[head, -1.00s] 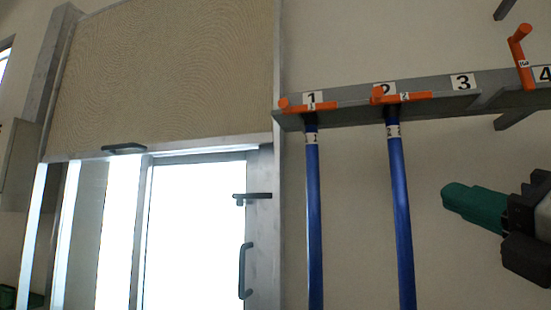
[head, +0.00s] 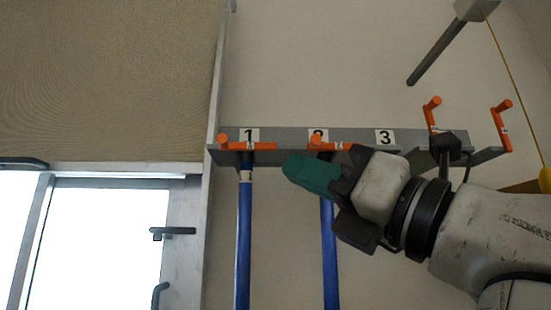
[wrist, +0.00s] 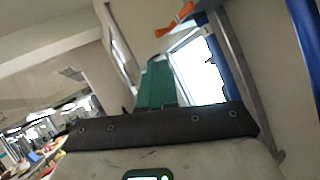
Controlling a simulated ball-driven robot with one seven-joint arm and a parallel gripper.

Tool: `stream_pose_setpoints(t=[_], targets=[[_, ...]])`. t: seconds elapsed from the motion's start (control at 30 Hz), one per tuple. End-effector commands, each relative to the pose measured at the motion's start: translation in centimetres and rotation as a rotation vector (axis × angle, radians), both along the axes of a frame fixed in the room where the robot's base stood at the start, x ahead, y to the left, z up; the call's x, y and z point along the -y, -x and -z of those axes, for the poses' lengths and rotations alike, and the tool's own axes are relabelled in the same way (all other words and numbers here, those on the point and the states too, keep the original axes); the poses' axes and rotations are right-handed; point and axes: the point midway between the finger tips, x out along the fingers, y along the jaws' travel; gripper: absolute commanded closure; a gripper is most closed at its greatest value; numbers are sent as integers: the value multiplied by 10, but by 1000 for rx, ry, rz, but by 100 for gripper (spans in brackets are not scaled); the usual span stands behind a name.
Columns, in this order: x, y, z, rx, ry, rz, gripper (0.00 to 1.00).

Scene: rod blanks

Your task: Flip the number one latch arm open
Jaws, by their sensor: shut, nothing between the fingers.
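The number one latch arm (head: 262,147) is an orange bar with a round knob at its left end. It lies level across the front of the grey rack, under the "1" label, over the top of a blue rod (head: 244,235). My gripper (head: 290,168), with green fingers, is shut and empty. In the head view it appears to the right of the number one latch, below the number two latch arm (head: 325,145), which is also level. In the wrist view the green fingers (wrist: 157,75) point up, with an orange latch part (wrist: 176,20) and blue rod near them.
The grey rack (head: 365,137) carries labels 1 to 3. Two more orange latch arms (head: 432,112) stand raised at its right. A second blue rod (head: 327,250) hangs beside my gripper. A door with a dark handle (head: 172,231) is at the left.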

Motion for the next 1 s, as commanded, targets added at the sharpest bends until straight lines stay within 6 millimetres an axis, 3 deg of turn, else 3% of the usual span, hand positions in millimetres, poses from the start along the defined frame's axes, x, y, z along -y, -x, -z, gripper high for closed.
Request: stream_pose_setpoints(t=[0.6, 1.0], targets=[[-76, -63, -55, -2, 0, -3, 100], [-87, -74, -60, -1, -1, 0, 100]])
